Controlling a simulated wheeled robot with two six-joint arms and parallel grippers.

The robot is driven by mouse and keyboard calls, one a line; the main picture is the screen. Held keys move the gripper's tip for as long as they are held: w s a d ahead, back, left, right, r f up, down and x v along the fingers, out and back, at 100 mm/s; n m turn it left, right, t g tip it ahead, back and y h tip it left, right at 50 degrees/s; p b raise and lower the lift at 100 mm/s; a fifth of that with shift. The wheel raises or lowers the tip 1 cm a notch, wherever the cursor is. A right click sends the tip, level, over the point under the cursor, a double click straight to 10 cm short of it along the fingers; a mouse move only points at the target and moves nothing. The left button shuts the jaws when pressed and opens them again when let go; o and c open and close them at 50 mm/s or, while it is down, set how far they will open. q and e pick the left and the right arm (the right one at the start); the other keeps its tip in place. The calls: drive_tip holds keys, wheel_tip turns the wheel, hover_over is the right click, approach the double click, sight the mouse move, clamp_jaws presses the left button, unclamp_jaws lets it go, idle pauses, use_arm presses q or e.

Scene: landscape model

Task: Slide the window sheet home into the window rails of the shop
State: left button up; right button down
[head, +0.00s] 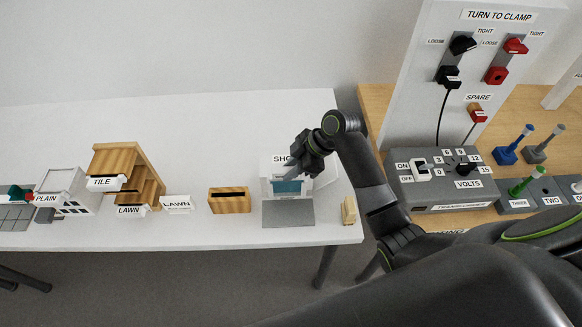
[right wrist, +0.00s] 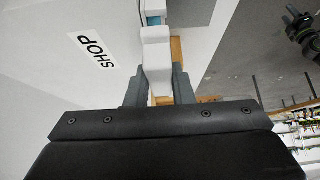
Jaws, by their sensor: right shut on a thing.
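The shop is a small white model with a SHOP sign (right wrist: 91,50) and a grey forecourt (head: 288,213), near the right end of the white table in the head view. My right gripper (head: 297,168) is at the shop's front, partly covering the sign and facade. Its fingers (right wrist: 158,88) are shut on a white piece (right wrist: 156,55) with blue at its far end, which I take to be the window sheet. A teal pane (head: 290,186) shows below the gripper in the head view. The rails are hidden, and I cannot tell how far the sheet sits in them.
A slotted wooden block (head: 229,201) stands left of the shop, and a small wooden block (head: 348,210) lies right of it by the table's edge. Further left are a LAWN label (head: 177,204) and wooden house (head: 125,175). A grey transformer box (head: 440,180) stands on the right-hand wooden table.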

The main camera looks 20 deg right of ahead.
drive_tip(key=shift+f, duration=0.5)
drive_tip(key=c, duration=1.2)
unclamp_jaws()
drive_tip(key=shift+o, duration=0.2)
drive_tip(key=shift+r+b, duration=0.1)
drive_tip(key=shift+b, duration=0.2)
drive_tip(key=b+v, duration=0.2)
drive_tip(key=v, duration=1.5)
drive_tip(key=shift+s+d, duration=0.1)
drive_tip(key=shift+s, duration=0.05)
